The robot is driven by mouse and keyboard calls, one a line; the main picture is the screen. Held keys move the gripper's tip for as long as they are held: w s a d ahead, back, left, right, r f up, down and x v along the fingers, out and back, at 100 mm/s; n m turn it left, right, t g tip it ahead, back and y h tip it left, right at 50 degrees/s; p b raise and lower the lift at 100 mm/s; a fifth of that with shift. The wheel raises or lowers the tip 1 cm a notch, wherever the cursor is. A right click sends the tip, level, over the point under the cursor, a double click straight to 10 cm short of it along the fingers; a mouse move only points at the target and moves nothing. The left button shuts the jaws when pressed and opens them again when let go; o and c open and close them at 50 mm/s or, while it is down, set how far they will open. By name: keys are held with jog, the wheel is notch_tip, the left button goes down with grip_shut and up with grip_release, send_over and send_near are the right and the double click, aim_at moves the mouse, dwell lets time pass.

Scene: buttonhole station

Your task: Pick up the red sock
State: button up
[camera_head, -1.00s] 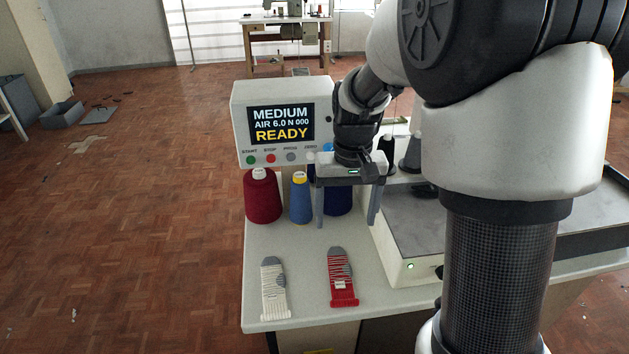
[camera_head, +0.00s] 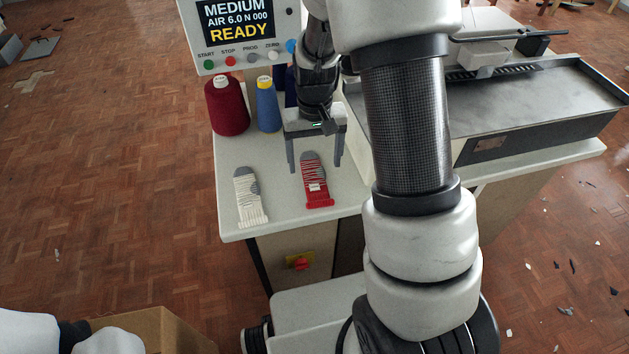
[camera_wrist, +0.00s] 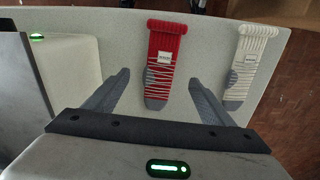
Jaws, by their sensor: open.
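The red sock (camera_head: 317,185) lies flat on the pale tabletop, with white stripes, a small white label and a grey toe. Its toe points away from me in the head view. My gripper (camera_head: 314,171) is open and empty, pointing down above the toe end of the red sock. In the wrist view the red sock (camera_wrist: 160,62) shows between and beyond the two fingers (camera_wrist: 159,80), its toe nearest the gripper. The fingers do not appear to touch it.
A white sock (camera_head: 248,197) lies left of the red one. A dark red cone (camera_head: 228,108) and a blue cone (camera_head: 268,106) stand behind the socks, under the control panel (camera_head: 247,32). A metal-topped machine (camera_head: 520,105) is at right.

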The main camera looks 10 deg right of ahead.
aim_at(314, 180)
notch_tip(314, 180, down, 5)
jog(key=shift+s+r+b, duration=0.1)
jog(key=shift+s+b, duration=0.05)
jog(key=shift+b, duration=0.4)
jog(key=shift+a, duration=0.1)
jog(key=shift+c, duration=0.3)
jog(key=c, duration=1.1)
jog(key=shift+r, duration=0.1)
